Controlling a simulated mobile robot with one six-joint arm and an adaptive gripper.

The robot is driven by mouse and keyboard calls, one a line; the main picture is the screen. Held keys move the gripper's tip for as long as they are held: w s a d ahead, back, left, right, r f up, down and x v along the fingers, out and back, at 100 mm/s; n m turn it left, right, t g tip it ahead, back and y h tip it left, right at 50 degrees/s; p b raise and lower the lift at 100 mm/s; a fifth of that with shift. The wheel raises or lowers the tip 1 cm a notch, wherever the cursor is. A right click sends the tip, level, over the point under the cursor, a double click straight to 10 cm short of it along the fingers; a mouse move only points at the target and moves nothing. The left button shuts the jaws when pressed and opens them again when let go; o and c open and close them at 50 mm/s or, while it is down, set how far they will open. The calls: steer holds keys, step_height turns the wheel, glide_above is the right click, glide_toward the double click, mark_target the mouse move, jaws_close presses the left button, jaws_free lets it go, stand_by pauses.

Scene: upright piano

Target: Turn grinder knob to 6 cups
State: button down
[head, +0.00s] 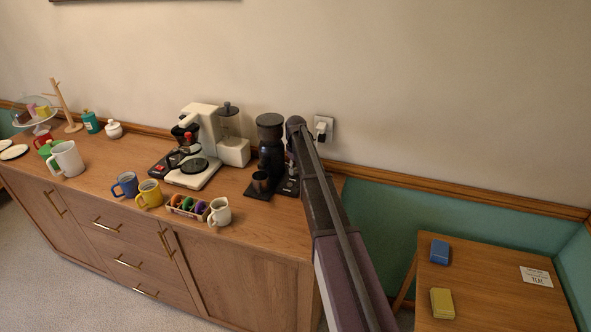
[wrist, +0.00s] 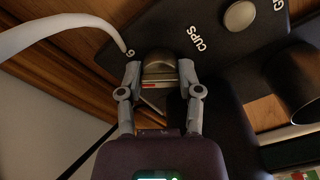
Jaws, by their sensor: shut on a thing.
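The black grinder (head: 270,145) stands at the right end of the wooden sideboard, partly behind my arm. In the wrist view, its dark base plate (wrist: 215,50) carries white lettering reading "CUPS" and a numeral that looks like a 6 or 9. My gripper (wrist: 158,74) is shut on the knob (wrist: 158,56), with one finger on each side. The numeral is just above the left fingertip. A red stripe shows between the fingers; I cannot tell which mark the knob points to. The head view hides the grip behind my arm.
A round grey button (wrist: 240,16) is on the same plate. A dark cup (head: 261,182) stands at the grinder's foot. A cream coffee maker (head: 203,130) is to the left, and a white jug (head: 220,212) is in front. A plug (head: 321,129) is in the wall socket.

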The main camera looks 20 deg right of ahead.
steer(key=m, duration=0.5)
stand_by(0.4)
steer(key=shift+c, duration=1.3)
jaws_free()
steer(key=shift+f, duration=0.1)
steer(key=shift+n, duration=0.3)
